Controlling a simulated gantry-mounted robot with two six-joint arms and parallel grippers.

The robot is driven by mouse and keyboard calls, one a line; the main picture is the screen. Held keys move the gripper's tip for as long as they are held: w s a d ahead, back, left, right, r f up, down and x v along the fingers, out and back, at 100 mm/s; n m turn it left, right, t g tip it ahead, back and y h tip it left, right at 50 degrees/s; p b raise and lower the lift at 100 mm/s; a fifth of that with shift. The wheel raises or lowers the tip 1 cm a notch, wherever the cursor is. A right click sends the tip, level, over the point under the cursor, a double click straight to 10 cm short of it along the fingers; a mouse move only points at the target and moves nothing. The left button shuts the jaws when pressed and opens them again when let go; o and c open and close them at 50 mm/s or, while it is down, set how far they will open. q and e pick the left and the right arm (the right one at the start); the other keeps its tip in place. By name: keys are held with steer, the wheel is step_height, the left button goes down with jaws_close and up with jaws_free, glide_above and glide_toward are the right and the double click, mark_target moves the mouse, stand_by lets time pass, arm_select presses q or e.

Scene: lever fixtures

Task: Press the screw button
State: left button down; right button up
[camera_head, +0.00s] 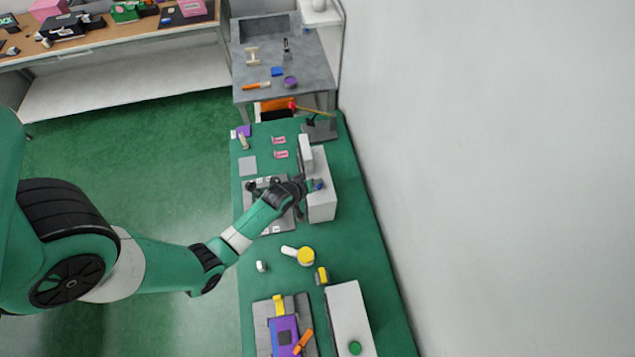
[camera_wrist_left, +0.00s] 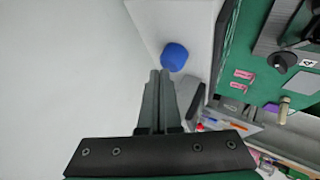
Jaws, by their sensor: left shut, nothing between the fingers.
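A blue round button (camera_head: 318,185) sits on the side of a light grey box (camera_head: 321,207) on the green table. In the left wrist view the blue button (camera_wrist_left: 174,56) appears just beyond my fingertips, slightly to the right. My left gripper (camera_head: 306,187) is shut and empty, with its tips close to the button. I cannot tell whether they touch it. The gripper fingers (camera_wrist_left: 159,75) also show in the left wrist view. A green button (camera_head: 355,348) is on another white box (camera_head: 347,310) at the bottom. My right gripper is not in view.
A grey plate with fixtures (camera_head: 276,222) lies under my left arm. A yellow round part (camera_head: 306,256) and a small yellow block (camera_head: 321,276) stand nearer. A purple piece (camera_head: 285,338) rests on a grey base. A white wall borders the table's right side.

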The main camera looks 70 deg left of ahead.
arm_select(q)
steer(key=shift+f+b, duration=0.35)
steer(key=shift+f, duration=0.15)
steer(key=shift+r, duration=0.1)
stand_by(0.5)
steer(key=shift+r+p, duration=0.9)
steer(key=shift+p, duration=0.05)
step_height(320, 180, up, 5)
steer(key=p, duration=0.5)
steer(key=shift+r, duration=0.1)
stand_by(0.4)
